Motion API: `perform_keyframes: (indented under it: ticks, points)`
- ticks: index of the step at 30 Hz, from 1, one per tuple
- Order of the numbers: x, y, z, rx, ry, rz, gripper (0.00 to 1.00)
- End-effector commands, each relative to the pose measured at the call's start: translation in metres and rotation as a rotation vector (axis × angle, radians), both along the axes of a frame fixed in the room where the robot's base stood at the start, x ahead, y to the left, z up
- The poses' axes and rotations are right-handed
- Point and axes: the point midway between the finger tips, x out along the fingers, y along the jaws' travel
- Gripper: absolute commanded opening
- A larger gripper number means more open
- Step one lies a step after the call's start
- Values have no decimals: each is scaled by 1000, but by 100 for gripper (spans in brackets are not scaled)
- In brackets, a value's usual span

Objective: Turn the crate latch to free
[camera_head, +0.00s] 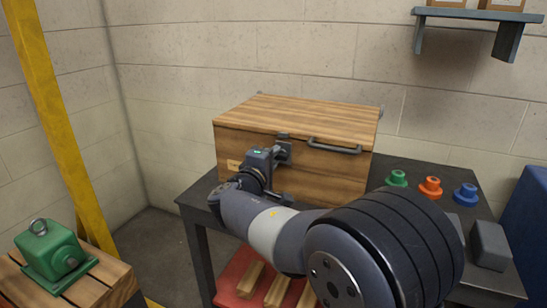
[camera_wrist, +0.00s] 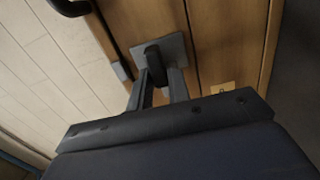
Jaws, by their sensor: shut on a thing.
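The wooden crate (camera_head: 240,151) stands shut on a dark table, its lid (camera_head: 300,112) down. The crate latch (camera_head: 285,152) is a grey metal plate with a dark knob on the crate's front, just below the lid. In the wrist view the latch plate (camera_wrist: 172,48) shows with the knob (camera_wrist: 153,54) at its centre. My gripper (camera_head: 276,155) reaches the latch from the front. In the wrist view my gripper (camera_wrist: 158,76) has its two fingers on either side of the knob, shut on it. The fingers hide part of the knob, and I cannot tell its exact angle.
A dark handle (camera_head: 335,147) is on the crate's front, right of the latch. Green (camera_head: 397,179), orange (camera_head: 430,187) and blue (camera_head: 465,194) flanged pieces stand on the table (camera_head: 400,168) at right. A green motor (camera_head: 53,249) sits on a wooden crate at left.

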Motion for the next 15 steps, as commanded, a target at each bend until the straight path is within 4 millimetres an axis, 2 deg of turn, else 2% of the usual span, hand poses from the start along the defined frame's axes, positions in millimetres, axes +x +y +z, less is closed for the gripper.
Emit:
perform_keyframes:
  ticks: [15]
  points:
    - [0,0,-1,-33,13,0,0]
